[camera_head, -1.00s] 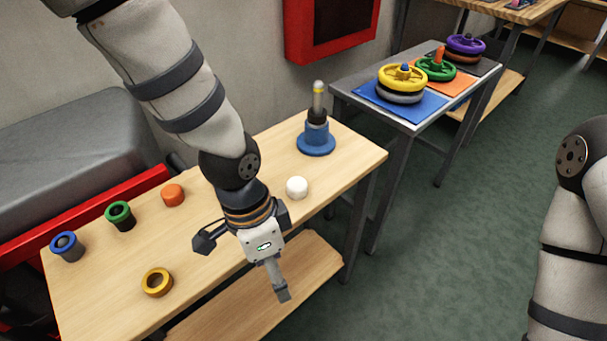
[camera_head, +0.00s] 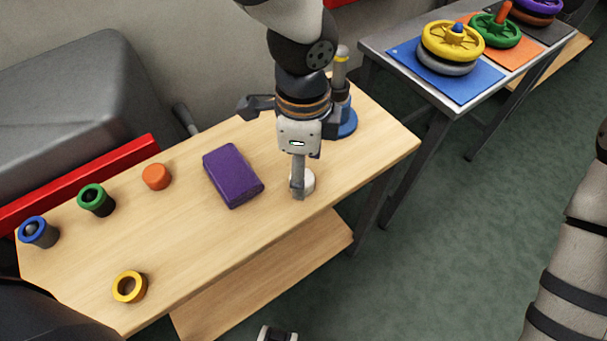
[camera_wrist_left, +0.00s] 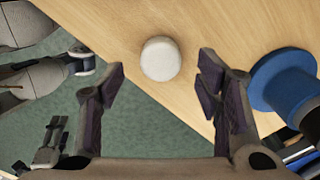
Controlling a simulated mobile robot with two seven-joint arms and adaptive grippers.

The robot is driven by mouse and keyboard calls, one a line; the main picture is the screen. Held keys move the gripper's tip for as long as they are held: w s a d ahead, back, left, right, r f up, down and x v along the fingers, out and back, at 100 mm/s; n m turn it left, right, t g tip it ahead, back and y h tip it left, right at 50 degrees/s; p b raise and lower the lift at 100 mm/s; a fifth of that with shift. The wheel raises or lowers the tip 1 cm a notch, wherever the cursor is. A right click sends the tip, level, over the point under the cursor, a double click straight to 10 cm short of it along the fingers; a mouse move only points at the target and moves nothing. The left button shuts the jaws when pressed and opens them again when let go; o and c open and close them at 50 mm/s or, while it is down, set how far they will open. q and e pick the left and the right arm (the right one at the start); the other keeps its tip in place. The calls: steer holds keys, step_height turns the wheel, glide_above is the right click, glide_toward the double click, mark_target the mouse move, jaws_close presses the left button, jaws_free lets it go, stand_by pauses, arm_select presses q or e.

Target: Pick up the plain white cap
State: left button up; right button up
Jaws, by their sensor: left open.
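The plain white cap (camera_head: 309,183) stands on the wooden table near its front edge, partly hidden behind a finger of my left gripper (camera_head: 296,184) in the head view. In the left wrist view the whole cap (camera_wrist_left: 161,59) shows as a small white disc, between and just beyond the two open fingertips of the left gripper (camera_wrist_left: 162,75). The left gripper is empty, and the cap looks free of both fingers. Part of what appears to be my right gripper (camera_wrist_left: 52,145) shows at the lower left of the wrist view; its opening is unclear.
A purple box (camera_head: 232,176) lies left of the cap. A blue-based post (camera_head: 347,121) stands behind it, near the gripper. Orange (camera_head: 156,177), green (camera_head: 96,199), blue (camera_head: 38,232) and yellow (camera_head: 129,287) pieces are farther left. A grey table (camera_head: 400,62) with handwheels stands at right.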

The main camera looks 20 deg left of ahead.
arm_select(q)
step_height(320, 180, down, 3)
steer(key=shift+a+f, duration=0.1)
steer(key=shift+c, duration=0.4)
steer(key=c, duration=1)
steer(key=shift+o, duration=0.2)
